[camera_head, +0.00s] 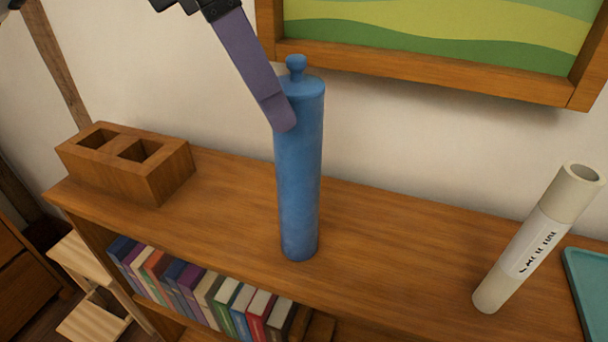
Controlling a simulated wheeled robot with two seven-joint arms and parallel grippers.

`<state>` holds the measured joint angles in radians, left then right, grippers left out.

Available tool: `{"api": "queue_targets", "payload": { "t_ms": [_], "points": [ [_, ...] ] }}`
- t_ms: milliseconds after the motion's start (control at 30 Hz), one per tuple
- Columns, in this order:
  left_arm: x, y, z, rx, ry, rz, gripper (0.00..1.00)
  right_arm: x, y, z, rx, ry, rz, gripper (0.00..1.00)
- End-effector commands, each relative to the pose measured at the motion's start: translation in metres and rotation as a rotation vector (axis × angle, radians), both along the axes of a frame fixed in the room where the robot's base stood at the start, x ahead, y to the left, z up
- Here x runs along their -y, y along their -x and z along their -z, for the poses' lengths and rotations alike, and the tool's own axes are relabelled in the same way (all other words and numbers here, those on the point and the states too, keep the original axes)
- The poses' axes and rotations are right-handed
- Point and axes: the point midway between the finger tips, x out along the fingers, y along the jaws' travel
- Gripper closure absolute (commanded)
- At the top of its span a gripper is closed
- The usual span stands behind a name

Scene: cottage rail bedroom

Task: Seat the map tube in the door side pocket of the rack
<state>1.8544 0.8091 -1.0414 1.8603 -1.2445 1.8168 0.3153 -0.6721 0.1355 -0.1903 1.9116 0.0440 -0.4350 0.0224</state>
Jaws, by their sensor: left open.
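A tall blue tube (298,170) with a knobbed lid stands upright on the wooden shelf top. A cream tube (522,255) with a printed label and open top leans to the right, farther right; I cannot tell from looks alone which one is the map tube. The wooden rack (160,179) at the left has two square pockets, both empty. Which is the door side does not show. My left gripper (284,116) is open, with one purple finger overlapping the blue tube's upper left; its other finger is hidden. My right gripper is out of view.
The shelf top (385,245) is clear between rack and blue tube, and between the two tubes. A teal tray (590,285) lies at the right edge. A framed picture (430,75) hangs behind. Several books (200,290) fill the shelf below.

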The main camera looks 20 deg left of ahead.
Motion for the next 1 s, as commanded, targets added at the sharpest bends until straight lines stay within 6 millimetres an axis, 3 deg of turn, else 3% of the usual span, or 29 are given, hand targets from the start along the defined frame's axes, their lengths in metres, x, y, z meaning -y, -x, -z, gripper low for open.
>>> {"api": "queue_targets", "payload": {
  "t_ms": [200, 367, 633, 933, 1000],
  "points": [
    [0.009, -0.007, 0.027, -0.003, 0.000, 0.000, 0.34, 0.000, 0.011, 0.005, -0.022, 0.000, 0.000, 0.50],
    [0.015, -0.009, 0.036, -0.003, 0.000, 0.001, 0.34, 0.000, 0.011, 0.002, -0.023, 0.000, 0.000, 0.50],
    [0.033, -0.016, 0.070, -0.005, 0.000, 0.001, 0.34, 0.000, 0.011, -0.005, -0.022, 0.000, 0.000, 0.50],
    [0.035, -0.018, 0.076, -0.002, 0.002, 0.000, 0.34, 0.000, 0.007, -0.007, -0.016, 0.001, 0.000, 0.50],
    [0.035, -0.018, 0.076, -0.002, 0.002, 0.000, 0.44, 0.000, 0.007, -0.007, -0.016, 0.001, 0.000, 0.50]
  ]
}}
